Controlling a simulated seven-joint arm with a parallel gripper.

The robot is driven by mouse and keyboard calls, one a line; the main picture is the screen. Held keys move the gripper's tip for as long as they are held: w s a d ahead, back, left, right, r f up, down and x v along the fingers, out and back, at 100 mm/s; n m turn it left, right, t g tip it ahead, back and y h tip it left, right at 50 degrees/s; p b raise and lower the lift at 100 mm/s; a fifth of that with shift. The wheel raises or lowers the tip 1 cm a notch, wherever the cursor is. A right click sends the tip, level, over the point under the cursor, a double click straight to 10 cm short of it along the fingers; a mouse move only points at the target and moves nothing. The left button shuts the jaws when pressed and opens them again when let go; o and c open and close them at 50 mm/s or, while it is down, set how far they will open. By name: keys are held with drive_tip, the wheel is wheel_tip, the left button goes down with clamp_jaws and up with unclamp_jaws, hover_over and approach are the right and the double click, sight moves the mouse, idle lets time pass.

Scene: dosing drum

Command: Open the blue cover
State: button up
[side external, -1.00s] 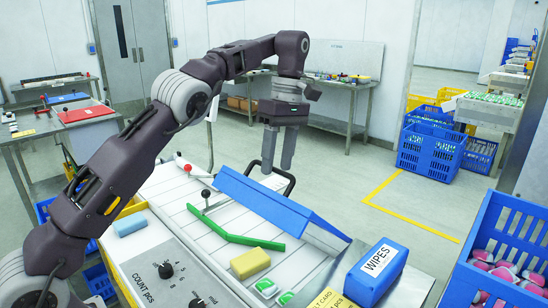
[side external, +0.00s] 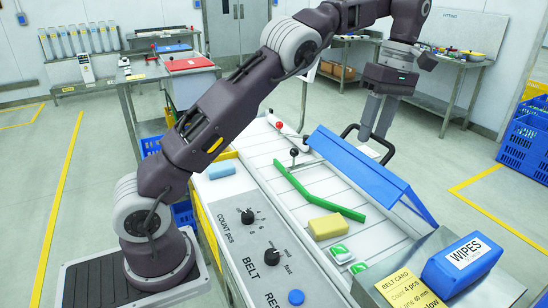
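The blue cover (side external: 368,172) is a long, bent panel lying along the far side of the white belt (side external: 305,172). It looks lowered. A black loop-shaped handle (side external: 391,151) shows just behind its far edge. My gripper (side external: 377,137) points down behind the cover, with its fingertips at the loop in the picture. The two fingers look apart with a narrow gap, so it is open. I cannot tell whether the loop lies between the fingers or touches them.
On the belt lie a green bar (side external: 309,192), a yellow block (side external: 325,226) and green-white packs (side external: 340,254). A blue WIPES box (side external: 461,264) stands at the front right. Small levers with a red knob (side external: 279,125) and a black knob (side external: 294,152) stand near the belt's far end.

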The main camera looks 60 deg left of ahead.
sight(339, 166)
drive_tip(key=s+f, duration=0.3)
drive_tip(key=s, duration=0.1)
drive_tip(key=s+f, duration=0.4)
drive_tip(key=shift+s+f, duration=0.3)
drive_tip(key=s+f, duration=0.4)
drive_tip(key=f, duration=0.4)
drive_tip(key=s+d+r+m+t, duration=0.1)
drive_tip(key=s+r+m, duration=0.15)
drive_tip(key=r, duration=0.45)
drive_tip(key=s+r+m+t, duration=0.1)
drive_tip(key=r+m, duration=0.2)
drive_tip(key=r, duration=0.3)
drive_tip(key=s+d+r+m+t, duration=0.2)
drive_tip(key=s+m+t, duration=0.3)
drive_tip(key=s+m, duration=0.6)
drive_tip(key=s+r, duration=0.1)
drive_tip(key=s, duration=0.1)
drive_tip(key=shift+s+d, duration=0.15)
drive_tip(key=shift+s, duration=0.25)
